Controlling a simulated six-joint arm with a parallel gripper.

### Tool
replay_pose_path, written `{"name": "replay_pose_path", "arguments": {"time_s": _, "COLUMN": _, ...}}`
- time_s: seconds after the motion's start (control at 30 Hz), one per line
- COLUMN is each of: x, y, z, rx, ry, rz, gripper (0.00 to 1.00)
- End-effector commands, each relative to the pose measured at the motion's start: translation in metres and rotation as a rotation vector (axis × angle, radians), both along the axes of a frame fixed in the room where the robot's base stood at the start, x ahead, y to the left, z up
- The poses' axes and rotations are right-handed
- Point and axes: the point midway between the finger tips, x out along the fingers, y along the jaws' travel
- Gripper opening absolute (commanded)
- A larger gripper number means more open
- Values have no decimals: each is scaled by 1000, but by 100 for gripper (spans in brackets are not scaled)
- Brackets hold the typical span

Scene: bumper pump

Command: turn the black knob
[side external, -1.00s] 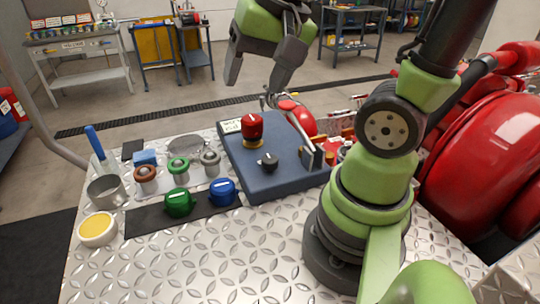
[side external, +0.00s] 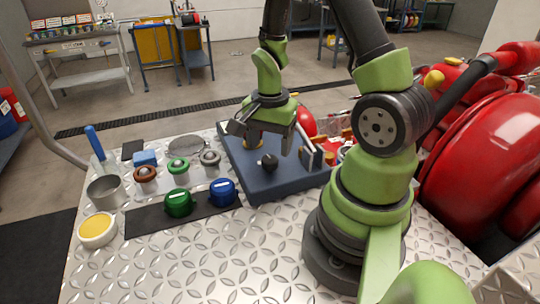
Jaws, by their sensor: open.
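The black knob (side external: 269,163) stands on the dark blue panel (side external: 270,190) in the middle of the metal table. My gripper (side external: 264,142) is open and hangs pointing down over the panel.
Green (side external: 178,203) and blue (side external: 222,192) knobs sit on a black mat left of the panel. Several ringed fittings, a metal cup (side external: 105,191) and a yellow-filled dish (side external: 97,230) stand farther left. A metal lever (side external: 311,155) rises on the panel's right. The front table is clear.

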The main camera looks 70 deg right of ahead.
Motion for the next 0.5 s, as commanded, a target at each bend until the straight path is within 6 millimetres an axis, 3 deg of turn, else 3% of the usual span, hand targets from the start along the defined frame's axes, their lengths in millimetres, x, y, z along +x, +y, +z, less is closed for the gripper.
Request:
{"name": "replay_pose_path", "arguments": {"time_s": 0.2, "x": 0, "y": 1, "z": -28, "rx": 3, "ry": 3, "rz": -1, "gripper": 65}}
{"name": "replay_pose_path", "arguments": {"time_s": 0.5, "x": 0, "y": 0, "z": -38, "rx": 1, "ry": -1, "rz": -1, "gripper": 65}}
